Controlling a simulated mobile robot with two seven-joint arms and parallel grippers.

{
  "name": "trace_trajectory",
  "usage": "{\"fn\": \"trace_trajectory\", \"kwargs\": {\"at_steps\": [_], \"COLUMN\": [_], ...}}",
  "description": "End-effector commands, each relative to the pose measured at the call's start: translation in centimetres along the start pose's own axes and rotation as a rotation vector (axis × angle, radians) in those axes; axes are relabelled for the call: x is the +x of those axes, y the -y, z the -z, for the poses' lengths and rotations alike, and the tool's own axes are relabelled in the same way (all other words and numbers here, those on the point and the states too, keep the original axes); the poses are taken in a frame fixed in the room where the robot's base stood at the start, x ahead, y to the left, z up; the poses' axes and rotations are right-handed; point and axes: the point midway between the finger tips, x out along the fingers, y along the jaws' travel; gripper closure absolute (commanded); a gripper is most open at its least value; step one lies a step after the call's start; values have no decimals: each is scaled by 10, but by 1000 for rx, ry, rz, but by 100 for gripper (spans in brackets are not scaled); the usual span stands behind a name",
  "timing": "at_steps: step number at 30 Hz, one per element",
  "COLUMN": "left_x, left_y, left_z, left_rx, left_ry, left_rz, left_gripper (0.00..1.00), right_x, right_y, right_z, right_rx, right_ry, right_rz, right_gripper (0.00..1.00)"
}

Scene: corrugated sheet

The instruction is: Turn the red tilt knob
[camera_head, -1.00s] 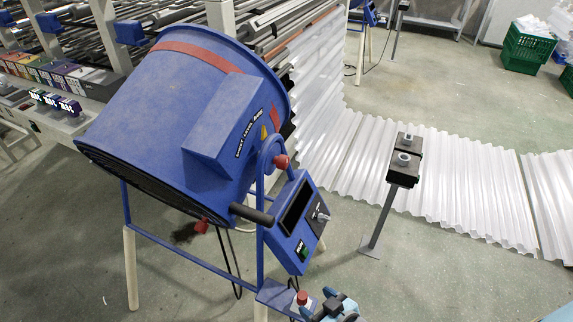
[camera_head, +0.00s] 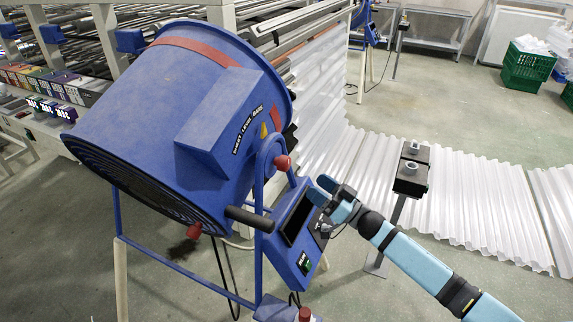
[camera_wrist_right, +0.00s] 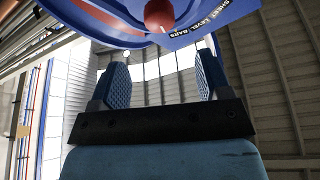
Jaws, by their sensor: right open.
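A red knob (camera_head: 282,162) sits on the side pivot of the big blue drum-shaped machine (camera_head: 190,110). A second red knob (camera_head: 194,230) is low at the drum's front rim, and a third (camera_head: 305,314) is at the bottom edge of the head view. My right gripper (camera_head: 321,190) is open and empty, right of the pivot knob and above the control box, not touching the knob. In the right wrist view a round red knob (camera_wrist_right: 159,14) shows at the top, beyond the two spread blue fingers (camera_wrist_right: 161,80). My left gripper is not in view.
The blue control box (camera_head: 297,232) with a dark screen stands below my right gripper. A black handle bar (camera_head: 250,219) sticks out from the drum. A post with a dark box (camera_head: 411,178) stands to the right, before white corrugated sheets (camera_head: 465,200).

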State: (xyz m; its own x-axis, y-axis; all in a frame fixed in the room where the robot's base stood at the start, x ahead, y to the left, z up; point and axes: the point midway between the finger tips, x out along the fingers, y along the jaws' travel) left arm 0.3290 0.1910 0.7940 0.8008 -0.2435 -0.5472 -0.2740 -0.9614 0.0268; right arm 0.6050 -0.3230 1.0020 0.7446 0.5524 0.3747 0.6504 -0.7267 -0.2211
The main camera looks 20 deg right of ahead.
Motion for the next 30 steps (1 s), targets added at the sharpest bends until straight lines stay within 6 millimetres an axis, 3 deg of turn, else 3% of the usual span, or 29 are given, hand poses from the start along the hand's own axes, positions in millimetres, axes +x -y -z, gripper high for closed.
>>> {"fn": "trace_trajectory", "kwargs": {"at_steps": [9,15,28,29,30], "left_x": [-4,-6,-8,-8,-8], "left_y": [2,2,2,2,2], "left_z": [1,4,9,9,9], "left_rx": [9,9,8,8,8], "left_ry": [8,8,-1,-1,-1], "left_rz": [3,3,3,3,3], "left_gripper": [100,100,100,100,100], "right_x": [70,98,109,109,109], "right_y": [1,0,0,0,0], "right_z": [2,0,-1,-1,-1], "right_rx": [1,1,1,1,1], "right_ry": [-3,-1,1,1,1], "right_rz": [-1,-1,-2,-2,-2], "right_gripper": [29,29,29,31,40]}}
